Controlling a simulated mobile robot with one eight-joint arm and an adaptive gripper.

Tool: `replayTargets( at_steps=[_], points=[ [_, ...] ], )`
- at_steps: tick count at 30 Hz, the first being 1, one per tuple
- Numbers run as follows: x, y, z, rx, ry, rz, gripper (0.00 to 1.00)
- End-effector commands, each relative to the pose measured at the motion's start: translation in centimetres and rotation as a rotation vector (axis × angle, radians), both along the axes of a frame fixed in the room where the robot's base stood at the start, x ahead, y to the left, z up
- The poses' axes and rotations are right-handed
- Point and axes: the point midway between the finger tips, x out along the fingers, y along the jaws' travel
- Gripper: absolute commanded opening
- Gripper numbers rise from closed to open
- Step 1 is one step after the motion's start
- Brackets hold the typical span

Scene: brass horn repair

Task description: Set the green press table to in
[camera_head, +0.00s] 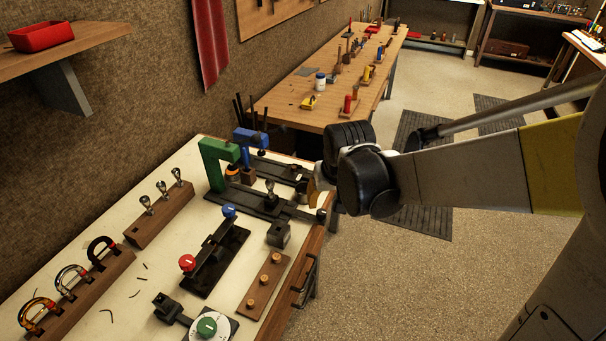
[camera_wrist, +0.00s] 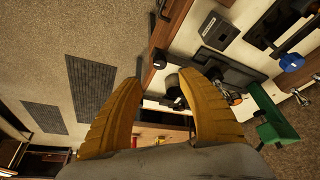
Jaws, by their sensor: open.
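The green press (camera_head: 216,160) stands on the bench, right of its middle and toward the back in the head view. It also shows at the right in the wrist view (camera_wrist: 275,122). Its dark base and table (camera_head: 262,203) reach toward the front bench edge, with a metal-topped knob (camera_head: 270,188) on them. My gripper (camera_head: 317,190) is just beyond the outer end of this dark assembly. In the wrist view my gripper's yellow fingers (camera_wrist: 161,80) are apart. A dark round end piece (camera_wrist: 173,85) shows by the right finger; I cannot tell whether they touch.
A blue press (camera_head: 250,137) stands behind the green one. A fixture with red and blue knobs (camera_head: 215,256), a wooden peg block (camera_head: 264,286) and a green dial (camera_head: 207,326) lie nearer. A drawer handle (camera_head: 307,281) sticks out in front. Floor at right is mostly clear.

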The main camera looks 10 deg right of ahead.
Motion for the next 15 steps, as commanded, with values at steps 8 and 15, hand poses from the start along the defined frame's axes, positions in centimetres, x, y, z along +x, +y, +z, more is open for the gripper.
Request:
replayTargets(
  at_steps=[8, 15],
  points=[
    [2.0, -0.1, -5.3, 0.0, -0.001, 0.0, 0.46],
    [3.4, -0.1, -8.5, 0.0, -0.001, 0.0, 0.46]
  ],
)
